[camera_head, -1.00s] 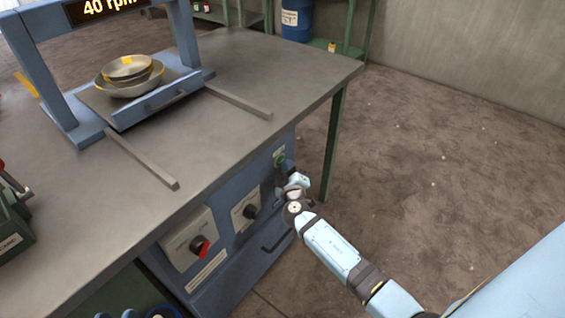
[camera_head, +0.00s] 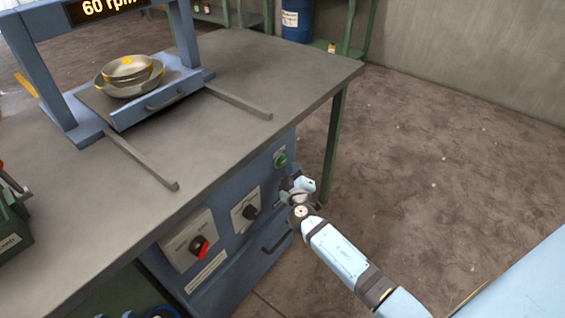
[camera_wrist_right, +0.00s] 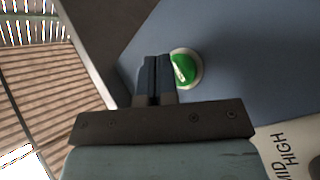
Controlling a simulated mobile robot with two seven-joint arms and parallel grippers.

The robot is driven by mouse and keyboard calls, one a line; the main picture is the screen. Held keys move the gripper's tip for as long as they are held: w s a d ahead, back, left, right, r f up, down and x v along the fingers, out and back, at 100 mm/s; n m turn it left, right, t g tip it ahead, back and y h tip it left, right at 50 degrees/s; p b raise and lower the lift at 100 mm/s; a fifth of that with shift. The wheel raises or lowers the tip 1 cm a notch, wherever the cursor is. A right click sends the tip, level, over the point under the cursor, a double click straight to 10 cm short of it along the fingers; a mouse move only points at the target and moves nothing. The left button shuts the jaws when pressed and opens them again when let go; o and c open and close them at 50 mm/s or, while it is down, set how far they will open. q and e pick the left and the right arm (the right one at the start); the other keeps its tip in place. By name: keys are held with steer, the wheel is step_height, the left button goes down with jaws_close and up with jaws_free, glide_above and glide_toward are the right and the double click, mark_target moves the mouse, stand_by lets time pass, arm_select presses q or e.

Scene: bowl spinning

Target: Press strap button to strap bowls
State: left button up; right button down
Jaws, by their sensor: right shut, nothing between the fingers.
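The green button (camera_head: 281,160) is on the blue front panel under the table top, near its right end. It also shows in the right wrist view (camera_wrist_right: 183,68) as a green dome in a pale ring. My right gripper (camera_wrist_right: 157,60) is shut and empty, its fingertips just left of the button in that view; I cannot tell whether they touch it. In the head view the right gripper (camera_head: 287,176) is small, just below the button. Stacked metal bowls (camera_head: 128,70) with yellow marks sit on the blue drawer-like tray (camera_head: 160,102) of the machine. My left gripper is out of view.
The display (camera_head: 105,8) on the blue frame reads 60 rpm. A red-handled switch (camera_head: 200,246) and a black knob (camera_head: 250,212) are on the panel, left of the button. Two grey rails lie on the table (camera_head: 230,130). The floor at right is clear.

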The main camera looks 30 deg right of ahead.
steer(key=shift+s+d+b, duration=0.15)
steer(key=shift+s+d, duration=0.15)
steer(key=shift+s, duration=0.45)
steer(key=shift+s+d+b, duration=0.15)
steer(key=shift+s+d, duration=0.2)
steer(key=shift+s, duration=0.4)
steer(key=shift+s+d+b, duration=0.15)
steer(key=shift+s+d, duration=0.15)
steer(key=shift+s, duration=0.45)
